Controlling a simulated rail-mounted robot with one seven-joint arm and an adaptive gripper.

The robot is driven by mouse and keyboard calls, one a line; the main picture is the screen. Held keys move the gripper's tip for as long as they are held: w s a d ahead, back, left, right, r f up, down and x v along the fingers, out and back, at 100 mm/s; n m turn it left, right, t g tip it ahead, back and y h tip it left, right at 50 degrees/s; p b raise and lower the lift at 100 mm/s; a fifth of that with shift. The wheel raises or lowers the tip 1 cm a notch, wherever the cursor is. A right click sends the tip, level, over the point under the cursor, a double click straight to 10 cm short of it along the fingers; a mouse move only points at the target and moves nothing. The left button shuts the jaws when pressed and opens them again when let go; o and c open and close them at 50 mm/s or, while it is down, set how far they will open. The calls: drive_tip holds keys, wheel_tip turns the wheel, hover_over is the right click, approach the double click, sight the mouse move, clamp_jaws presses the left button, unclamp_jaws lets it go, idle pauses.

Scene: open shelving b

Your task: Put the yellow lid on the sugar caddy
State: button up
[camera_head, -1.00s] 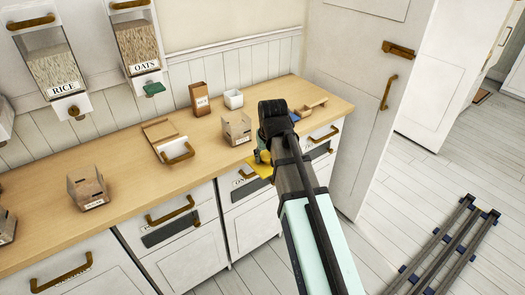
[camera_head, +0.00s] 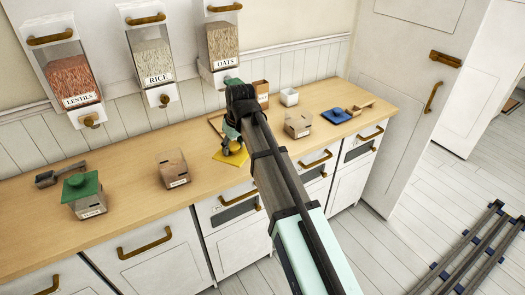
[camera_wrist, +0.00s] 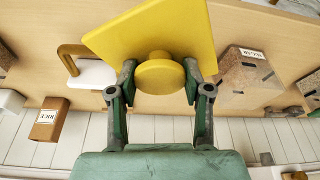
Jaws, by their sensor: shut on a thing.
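My gripper (camera_head: 232,143) is shut on the round knob of the yellow lid (camera_head: 229,156). In the wrist view the fingers (camera_wrist: 160,78) flank the knob, and the square yellow lid (camera_wrist: 150,30) is level with no caddy under it. The lid is held over the counter's front part. An open tan caddy (camera_head: 173,170) stands on the counter to the left of the lid. It also shows at the right of the wrist view (camera_wrist: 245,85), where its small label seems to read SUGAR.
Another caddy with a green lid (camera_head: 82,188) stands further left. A white piece with a brown handle (camera_wrist: 95,73) lies beside the lid.

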drive_tip(key=a+r+n+g+p, duration=0.1)
drive_tip(key=a+r+n, duration=0.1)
drive_tip(key=a, duration=0.5)
drive_tip(key=a+r+n+g+y, duration=0.1)
drive_tip(key=a+r+n, duration=0.1)
drive_tip(key=a+n, duration=0.3)
drive_tip(key=a+r+n+p, duration=0.1)
drive_tip(key=a+n, duration=0.3)
drive_tip(key=a, duration=0.6)
drive_tip(key=shift+a+r+g+p, duration=0.3)
drive_tip(key=shift+r+g+p, duration=0.1)
drive_tip(key=shift+r, duration=0.25)
drive_tip(key=shift+f+b, duration=1.05)
drive_tip(key=shift+f, duration=1.75)
drive_tip(key=shift+f, duration=0.6)
drive_tip(key=o, duration=1.3)
drive_tip(key=shift+c, duration=0.2)
drive_tip(key=shift+r, duration=0.1)
